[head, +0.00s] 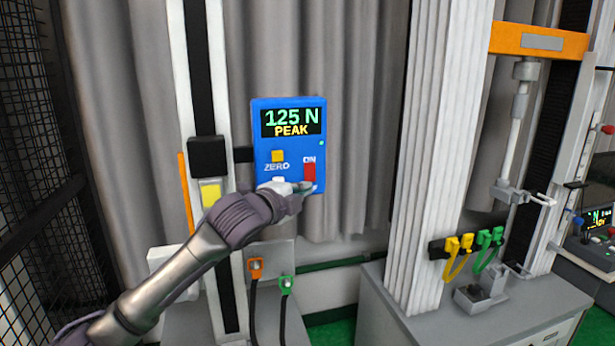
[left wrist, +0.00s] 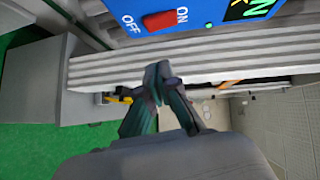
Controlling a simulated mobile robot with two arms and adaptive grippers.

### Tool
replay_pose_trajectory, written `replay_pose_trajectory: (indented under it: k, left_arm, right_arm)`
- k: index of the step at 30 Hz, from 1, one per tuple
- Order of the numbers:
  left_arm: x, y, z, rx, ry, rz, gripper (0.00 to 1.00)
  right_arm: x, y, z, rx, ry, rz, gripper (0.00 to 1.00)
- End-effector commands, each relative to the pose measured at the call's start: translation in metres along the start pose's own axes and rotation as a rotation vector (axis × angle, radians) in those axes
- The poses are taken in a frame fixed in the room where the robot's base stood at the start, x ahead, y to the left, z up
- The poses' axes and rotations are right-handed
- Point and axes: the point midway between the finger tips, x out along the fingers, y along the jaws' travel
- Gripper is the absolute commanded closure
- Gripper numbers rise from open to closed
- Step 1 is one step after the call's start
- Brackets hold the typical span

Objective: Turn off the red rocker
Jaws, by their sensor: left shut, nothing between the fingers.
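The red rocker (head: 309,172) is on the front of a blue box (head: 262,140) with a display reading 125 N PEAK. An ON label shows above the rocker in the head view. In the left wrist view the red rocker (left wrist: 165,20) sits between the words OFF and ON. My left gripper (head: 309,188) is shut and empty, at the rocker's lower end in the head view, covering the area below it. Its fingertips (left wrist: 160,72) appear apart from the rocker in the left wrist view; I cannot tell the depth gap. My right gripper is not in view.
A yellow ZERO button (head: 278,156) is left of the rocker. A black block (head: 208,156) sits on the rail at left. Orange (head: 256,267) and green (head: 287,284) connectors are below. A grey cabinet (head: 420,310) and white column (head: 437,150) stand to the right.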

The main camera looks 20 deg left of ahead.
Motion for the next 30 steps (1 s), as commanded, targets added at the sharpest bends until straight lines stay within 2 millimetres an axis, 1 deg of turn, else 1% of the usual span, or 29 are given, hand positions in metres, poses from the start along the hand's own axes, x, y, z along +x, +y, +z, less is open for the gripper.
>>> replay_pose_trajectory:
  k: [1, 6, 9, 12, 18, 27, 30]
  left_arm:
    - [0.012, -0.004, -0.001, -0.005, 0.001, 0.002, 1.00]
    - [0.047, -0.004, -0.001, -0.002, 0.000, 0.001, 1.00]
    - [0.058, -0.004, 0.013, -0.001, -0.003, 0.003, 1.00]
    - [0.066, -0.003, 0.021, 0.000, -0.001, 0.001, 1.00]
    - [0.073, -0.001, 0.028, 0.001, 0.000, 0.000, 1.00]
    - [0.074, 0.000, 0.028, 0.001, 0.000, -0.001, 1.00]
    - [0.077, 0.006, 0.032, 0.028, -0.001, -0.028, 1.00]
  right_arm:
    - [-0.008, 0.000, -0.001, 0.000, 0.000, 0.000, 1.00]
    - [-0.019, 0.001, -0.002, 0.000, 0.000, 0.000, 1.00]
    - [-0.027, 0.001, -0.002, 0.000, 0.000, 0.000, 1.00]
    - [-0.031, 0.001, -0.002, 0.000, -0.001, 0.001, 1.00]
    - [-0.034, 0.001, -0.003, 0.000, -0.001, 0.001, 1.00]
    - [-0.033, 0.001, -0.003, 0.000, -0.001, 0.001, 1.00]
    - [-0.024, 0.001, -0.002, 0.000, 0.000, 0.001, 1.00]
